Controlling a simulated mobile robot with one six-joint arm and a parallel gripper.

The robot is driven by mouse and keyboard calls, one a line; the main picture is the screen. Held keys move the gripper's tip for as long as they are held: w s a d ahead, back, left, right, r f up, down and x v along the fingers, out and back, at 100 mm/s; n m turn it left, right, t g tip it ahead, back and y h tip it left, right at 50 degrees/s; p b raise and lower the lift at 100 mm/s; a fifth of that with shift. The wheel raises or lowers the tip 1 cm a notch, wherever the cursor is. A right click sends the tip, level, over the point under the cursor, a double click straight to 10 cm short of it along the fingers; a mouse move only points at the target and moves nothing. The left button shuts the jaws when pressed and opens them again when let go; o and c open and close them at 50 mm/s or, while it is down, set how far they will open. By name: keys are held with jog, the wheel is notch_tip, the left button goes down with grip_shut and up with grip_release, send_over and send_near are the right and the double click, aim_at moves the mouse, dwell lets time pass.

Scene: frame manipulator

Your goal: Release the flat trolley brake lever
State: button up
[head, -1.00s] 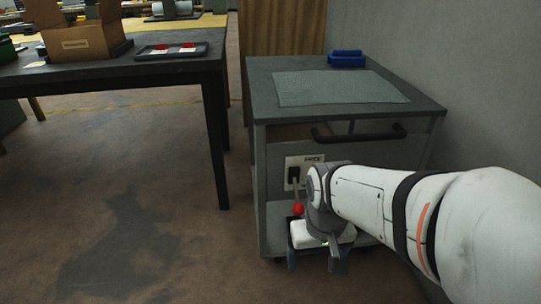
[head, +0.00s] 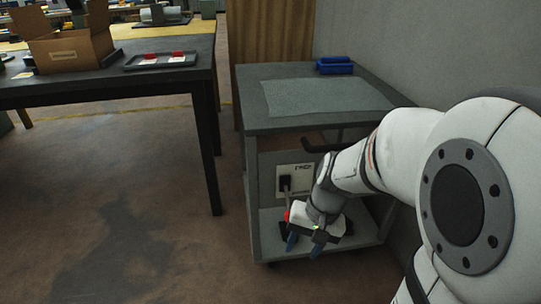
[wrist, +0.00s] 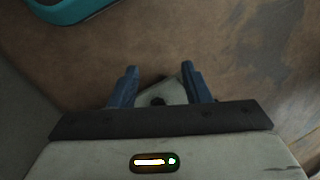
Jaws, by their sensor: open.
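The grey trolley (head: 250,199), with a flat top and a low shelf, stands against the wall in the head view. My gripper (head: 305,243) is low at its front, fingers pointing down, open and empty. A small red knob (head: 287,215) shows just left of my gripper; I cannot tell whether it is the brake lever. In the wrist view my blue fingers (wrist: 157,88) are spread above a pale block with a dark round spot (wrist: 158,100), partly hidden by the gripper body. I cannot tell whether it touches the fingers.
A dark table (head: 150,87) with a cardboard box (head: 70,48) and tray (head: 162,60) stands at left. A blue object (head: 335,66) lies on the trolley top. A teal object (wrist: 68,10) shows in the wrist view. The floor between table and trolley is clear.

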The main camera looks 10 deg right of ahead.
jog(key=w+d+m+y+p, duration=0.1)
jog(key=w+m, duration=0.1)
jog(key=w+d+m+y+p, duration=0.1)
jog(key=w+m, duration=0.1)
jog(key=w, duration=0.1)
jog(key=w+d+m+t+y+p, duration=0.1)
jog(key=w+d+m+p, duration=0.1)
jog(key=shift+w+f, duration=0.25)
jog(key=shift+w, duration=0.15)
jog(key=c, duration=0.6)
jog(key=w+d+f+m+t+p, duration=0.1)
jog(key=w+d+m, duration=0.1)
jog(key=w+d+f+m+t+p, duration=0.1)
jog(key=d+m, duration=0.1)
jog(key=d, duration=0.1)
jog(key=w+d+f+m+t+y+p, duration=0.1)
jog(key=w+d+m, duration=0.1)
jog(key=shift+w+d+f, duration=0.15)
jog(key=shift+w+d, duration=0.05)
jog(key=shift+w, duration=0.15)
grip_shut()
jog(key=shift+w+d+f+m+t, duration=0.25)
jog(key=shift+d+m+t, duration=0.05)
jog(key=shift+d+t, duration=0.15)
